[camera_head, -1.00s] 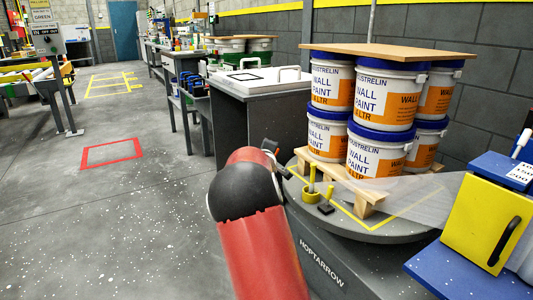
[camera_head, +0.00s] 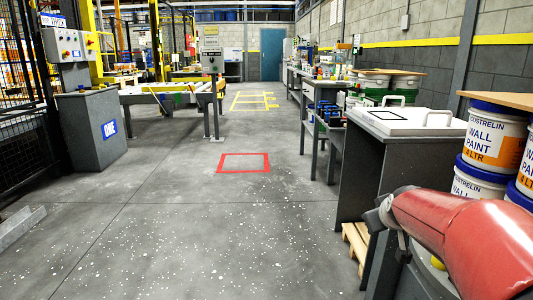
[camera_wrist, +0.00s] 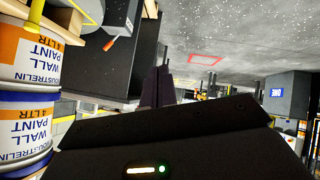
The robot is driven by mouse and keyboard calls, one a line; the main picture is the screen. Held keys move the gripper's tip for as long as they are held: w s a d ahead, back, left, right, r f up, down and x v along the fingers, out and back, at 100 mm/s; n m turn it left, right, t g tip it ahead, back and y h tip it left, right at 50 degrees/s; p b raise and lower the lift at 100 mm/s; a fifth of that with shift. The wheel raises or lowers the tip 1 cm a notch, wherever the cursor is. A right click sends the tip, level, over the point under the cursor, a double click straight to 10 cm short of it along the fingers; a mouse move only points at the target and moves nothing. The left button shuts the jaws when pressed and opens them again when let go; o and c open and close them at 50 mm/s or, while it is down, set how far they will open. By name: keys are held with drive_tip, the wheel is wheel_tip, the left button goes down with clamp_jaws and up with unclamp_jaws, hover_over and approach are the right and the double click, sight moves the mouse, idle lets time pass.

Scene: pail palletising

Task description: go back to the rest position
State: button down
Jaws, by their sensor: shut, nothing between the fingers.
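My gripper (camera_wrist: 160,88) shows in the wrist view as dark fingers, shut with nothing held. They point towards the open floor, and the picture there is upside down. My red arm (camera_head: 465,235) reaches in from the lower right of the head view. My gripper cannot be made out clearly there. White wall paint pails with blue lids (camera_head: 492,142) stand stacked at the right edge of the head view, partly cut off. Pails (camera_wrist: 28,50) also show at the left of the wrist view, apart from my fingers.
A dark cabinet with a white top (camera_head: 415,122) stands beside my arm, with a wooden pallet (camera_head: 355,243) at its foot. A brown board (camera_head: 500,99) lies on the stacked pails. The floor around the red marked square (camera_head: 243,163) is clear. A grey control cabinet (camera_head: 92,130) stands left.

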drive_tip(key=s+a+m+g, duration=0.1)
drive_tip(key=s+a, duration=0.3)
drive_tip(key=s, duration=0.5)
drive_tip(key=s+a+f+g+y+p, duration=0.1)
drive_tip(key=s+a, duration=0.3)
drive_tip(key=s, duration=0.6)
drive_tip(key=s+a+f+m+g+y+p, duration=0.1)
drive_tip(key=s+a+g, duration=0.1)
drive_tip(key=s+a, duration=0.3)
drive_tip(key=s, duration=0.4)
drive_tip(key=shift+s+m, duration=0.15)
drive_tip(key=shift+m, duration=0.15)
drive_tip(key=shift+f, duration=0.1)
